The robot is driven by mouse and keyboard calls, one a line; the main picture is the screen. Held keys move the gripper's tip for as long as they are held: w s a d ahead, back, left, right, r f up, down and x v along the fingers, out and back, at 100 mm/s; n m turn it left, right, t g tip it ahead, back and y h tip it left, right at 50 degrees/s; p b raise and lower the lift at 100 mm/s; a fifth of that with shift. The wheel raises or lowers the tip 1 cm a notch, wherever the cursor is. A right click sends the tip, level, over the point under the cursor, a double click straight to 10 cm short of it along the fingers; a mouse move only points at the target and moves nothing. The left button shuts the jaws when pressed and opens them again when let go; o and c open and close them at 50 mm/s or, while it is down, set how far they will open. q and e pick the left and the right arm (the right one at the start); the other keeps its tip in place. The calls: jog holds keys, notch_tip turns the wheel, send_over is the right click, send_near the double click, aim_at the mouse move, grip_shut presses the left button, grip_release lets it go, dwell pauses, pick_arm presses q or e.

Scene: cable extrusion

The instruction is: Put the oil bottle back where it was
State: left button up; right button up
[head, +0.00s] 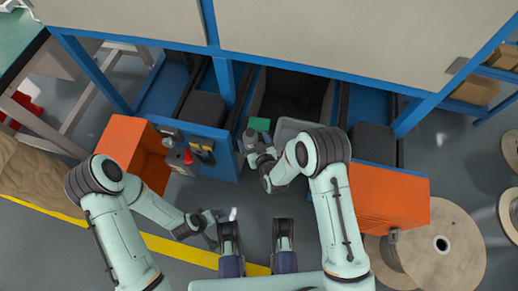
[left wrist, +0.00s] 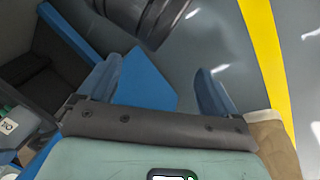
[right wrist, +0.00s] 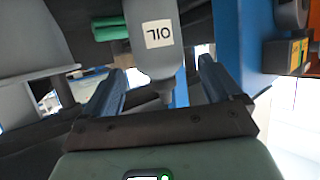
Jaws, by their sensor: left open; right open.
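The oil bottle (right wrist: 153,50) is grey with a white OIL label that reads upside down in the right wrist view. Its narrow nozzle end lies between the fingers of my right gripper (right wrist: 162,85), which is open with gaps beside the nozzle. In the head view my right gripper (head: 256,146) is by the blue frame's edge, close to a green object (head: 260,124). The bottle's label also shows at the left edge of the left wrist view (left wrist: 8,126). My left gripper (left wrist: 157,88) is open and empty, low over the floor (head: 212,228).
A blue panel (head: 222,158) with tools and a red-tipped item (head: 188,157) stands left of my right gripper. Orange boxes stand left (head: 125,140) and right (head: 390,197). A grey bin (head: 290,130) is beside the right gripper. Cable spools (head: 445,250) lie at right.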

jog(key=p+v, duration=0.1)
jog(key=v, duration=0.6)
jog(key=s+d+f+m+g+h, duration=0.2)
jog(key=s+d+f+m+g, duration=0.25)
jog(key=s+d+f, duration=0.35)
pick_arm(q)
jog(key=shift+s+d+r+g, duration=0.2)
jog(key=shift+s+d+r, duration=0.15)
jog(key=shift+s, duration=0.25)
jog(key=shift+s+d+r+g, duration=0.2)
jog(key=shift+s+d+r, duration=0.05)
jog(key=shift+s+r, duration=0.25)
pick_arm(e)
jog(key=s+d+f+m+g, duration=0.1)
jog(key=s+d+f+g, duration=0.1)
jog(key=s, duration=0.4)
jog(key=s+d+f+m+g, duration=0.2)
jog(key=s+f+g, duration=0.1)
jog(key=s, duration=0.4)
jog(key=shift+s+g, duration=0.15)
jog(key=shift+g, duration=0.7)
jog(key=shift+r+m, duration=0.15)
jog(key=shift+m, duration=0.1)
